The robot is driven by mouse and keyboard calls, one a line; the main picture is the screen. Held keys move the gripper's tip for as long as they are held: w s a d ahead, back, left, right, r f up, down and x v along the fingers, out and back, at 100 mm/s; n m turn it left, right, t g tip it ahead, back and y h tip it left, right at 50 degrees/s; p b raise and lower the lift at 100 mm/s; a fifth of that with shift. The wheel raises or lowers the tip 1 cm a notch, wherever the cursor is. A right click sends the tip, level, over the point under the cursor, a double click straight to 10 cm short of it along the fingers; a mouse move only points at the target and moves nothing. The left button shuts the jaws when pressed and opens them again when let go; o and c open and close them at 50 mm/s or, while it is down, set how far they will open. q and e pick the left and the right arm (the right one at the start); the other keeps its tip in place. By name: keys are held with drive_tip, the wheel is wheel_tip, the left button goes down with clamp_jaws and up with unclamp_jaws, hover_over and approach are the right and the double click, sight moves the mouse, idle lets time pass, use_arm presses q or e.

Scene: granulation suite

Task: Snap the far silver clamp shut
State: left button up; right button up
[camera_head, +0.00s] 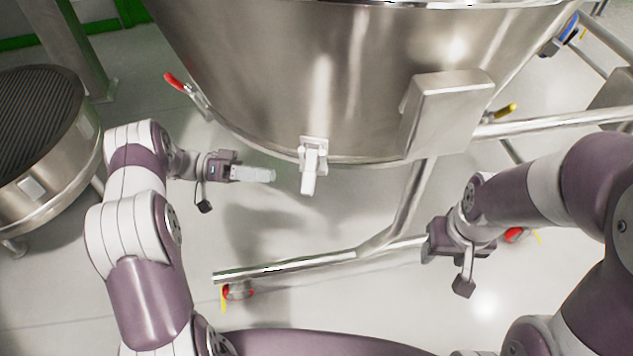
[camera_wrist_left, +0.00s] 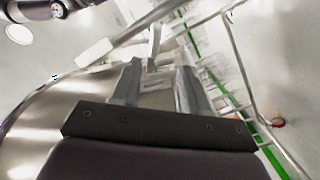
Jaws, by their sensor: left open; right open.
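A pale silver clamp (camera_head: 309,163) sits on the lower rim of the large steel vessel (camera_head: 270,70), with its lever hanging down and standing off the wall. It is the only silver-handled clamp I can make out. My left gripper (camera_head: 272,175) is open and empty, just left of the lever and pointing toward it, with a small gap. In the left wrist view, a pale lever (camera_wrist_left: 154,42) stands just beyond the spread fingers of my left gripper (camera_wrist_left: 157,66). My right gripper (camera_head: 432,243) is open and empty, low on the right, away from the clamp.
A red-handled clamp (camera_head: 180,85), a yellow-handled one (camera_head: 503,113) and a blue-handled one (camera_head: 569,30) sit around the vessel. A steel box (camera_head: 450,105) juts from its wall. Frame tubes (camera_head: 290,265) run below. A round sieve-like unit (camera_head: 40,140) stands left.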

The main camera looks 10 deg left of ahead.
sight(314, 184)
use_arm(q)
drive_tip(key=shift+g, duration=0.3)
drive_tip(key=d+b, duration=0.1)
drive_tip(key=d, duration=0.3)
drive_tip(key=d+b, duration=0.1)
drive_tip(key=d, duration=0.3)
drive_tip(key=s+d+b, duration=0.1)
drive_tip(key=d+b, duration=0.1)
drive_tip(key=d, duration=0.2)
drive_tip(key=shift+s+d+r, duration=0.1)
drive_tip(key=shift+d+r, duration=0.1)
drive_tip(key=shift+d, duration=0.1)
clamp_jaws()
